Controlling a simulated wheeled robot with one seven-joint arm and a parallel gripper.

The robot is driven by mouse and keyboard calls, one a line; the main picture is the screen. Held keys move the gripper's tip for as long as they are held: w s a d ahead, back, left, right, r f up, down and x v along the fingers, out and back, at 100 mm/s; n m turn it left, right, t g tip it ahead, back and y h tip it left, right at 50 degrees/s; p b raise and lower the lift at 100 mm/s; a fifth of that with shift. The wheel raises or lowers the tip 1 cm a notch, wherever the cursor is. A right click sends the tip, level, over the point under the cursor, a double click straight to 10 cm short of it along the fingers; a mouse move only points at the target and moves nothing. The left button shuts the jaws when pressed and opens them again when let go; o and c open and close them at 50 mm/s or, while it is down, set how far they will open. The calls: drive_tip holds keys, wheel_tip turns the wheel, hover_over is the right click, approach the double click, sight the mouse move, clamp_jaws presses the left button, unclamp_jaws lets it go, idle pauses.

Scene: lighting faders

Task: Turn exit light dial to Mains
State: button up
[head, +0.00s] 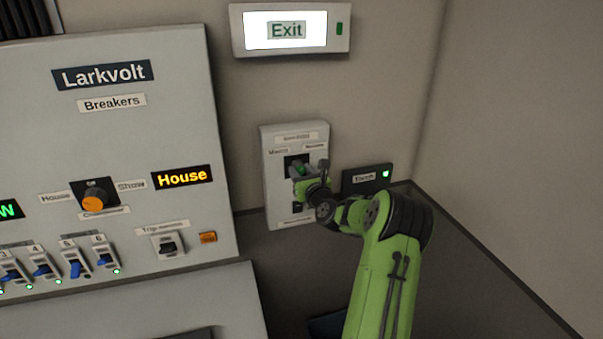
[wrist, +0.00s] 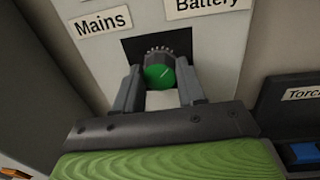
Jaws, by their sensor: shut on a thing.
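The exit light dial is a green knob (wrist: 160,75) on a dark square plate, seen in the wrist view between my gripper's fingers. The "Mains" label (wrist: 103,21) is up and left of it, and the "Battery" label (wrist: 207,4) is up and right. My gripper (wrist: 160,88) is shut on the knob, one finger on each side. I cannot make out a pointer on the knob. In the head view the grey switch box (head: 283,205) is on the wall, and my gripper (head: 302,182) covers much of its dial. The Exit sign (head: 289,30) above is lit white.
A small dark "Torch" unit (head: 367,178) with a green light is just right of the box; its blue button (wrist: 305,153) shows in the wrist view. The Larkvolt breaker panel (head: 150,110) stands at the left, with an orange dial (head: 94,201) and several blue switches.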

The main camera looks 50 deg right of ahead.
drive_tip(key=shift+n, duration=0.3)
drive_tip(key=n+b, duration=0.1)
drive_tip(key=n, duration=0.2)
drive_tip(key=n+b, duration=0.3)
drive_tip(key=n, duration=0.2)
drive_tip(key=shift+a+g, duration=0.15)
drive_tip(key=shift+g, duration=0.25)
drive_tip(key=n+b, duration=0.4)
drive_tip(key=n, duration=0.1)
drive_tip(key=shift+w+f, duration=0.1)
drive_tip(key=shift+f, duration=0.05)
drive_tip(key=shift+a+n+g+h+b, duration=0.1)
drive_tip(key=shift+n+g+h+b, duration=0.25)
drive_tip(key=shift+n+b, duration=1.4)
drive_tip(key=o, duration=1.1)
drive_tip(key=shift+c, duration=0.2)
